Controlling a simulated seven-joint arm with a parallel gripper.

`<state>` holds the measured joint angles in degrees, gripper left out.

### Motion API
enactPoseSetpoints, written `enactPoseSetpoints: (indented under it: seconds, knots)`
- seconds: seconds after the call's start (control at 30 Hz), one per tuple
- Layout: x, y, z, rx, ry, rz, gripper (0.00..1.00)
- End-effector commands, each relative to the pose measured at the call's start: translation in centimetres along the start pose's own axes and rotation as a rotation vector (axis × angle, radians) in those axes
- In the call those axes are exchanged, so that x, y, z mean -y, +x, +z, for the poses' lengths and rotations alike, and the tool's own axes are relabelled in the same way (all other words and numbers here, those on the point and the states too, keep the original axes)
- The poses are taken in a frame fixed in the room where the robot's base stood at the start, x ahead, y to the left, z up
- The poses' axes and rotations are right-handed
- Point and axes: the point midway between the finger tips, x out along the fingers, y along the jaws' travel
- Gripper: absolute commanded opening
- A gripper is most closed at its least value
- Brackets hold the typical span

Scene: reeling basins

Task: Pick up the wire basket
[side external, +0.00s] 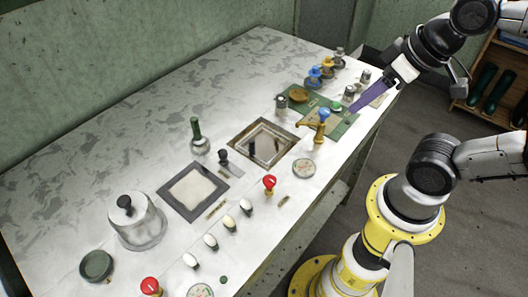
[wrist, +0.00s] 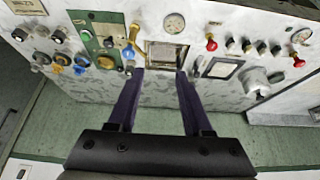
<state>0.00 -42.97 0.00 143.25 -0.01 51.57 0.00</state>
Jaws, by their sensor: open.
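I cannot make out a wire basket for certain in either view. A pale, round-walled vessel with a black knob (side external: 138,222) stands at the near left of the worktop; whether it is wire cannot be told. My gripper (side external: 358,104) is at the far right end of the worktop, well away from that vessel, over the green panel area. In the wrist view my gripper (wrist: 160,74) shows two purple fingers spread apart with nothing between them.
The worktop (side external: 100,170) holds a square sunken basin (side external: 263,145), a dark-framed square plate (side external: 193,190), a brass tap (side external: 318,130), a green-handled tool (side external: 198,138), red knobs (side external: 269,183) and a dark green bowl (side external: 96,265). The back left is clear. A shelf (side external: 497,80) stands right.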

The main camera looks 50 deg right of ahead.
Motion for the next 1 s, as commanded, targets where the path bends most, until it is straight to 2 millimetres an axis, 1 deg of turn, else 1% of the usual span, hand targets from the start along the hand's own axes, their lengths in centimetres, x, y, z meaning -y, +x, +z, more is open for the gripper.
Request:
enactPoseSetpoints:
  seconds: [0.47,0.5,0.63,0.9,1.0]
  knots:
    - [0.00,0.00,0.00,0.000,0.000,0.000,0.50]
    - [0.00,0.00,0.00,0.000,0.000,0.000,0.43]
    - [0.00,0.00,0.00,0.000,0.000,0.000,0.19]
    - [0.00,-0.01,-0.01,0.000,0.002,0.000,0.19]
    - [0.00,-0.01,0.00,0.000,0.040,0.000,0.19]
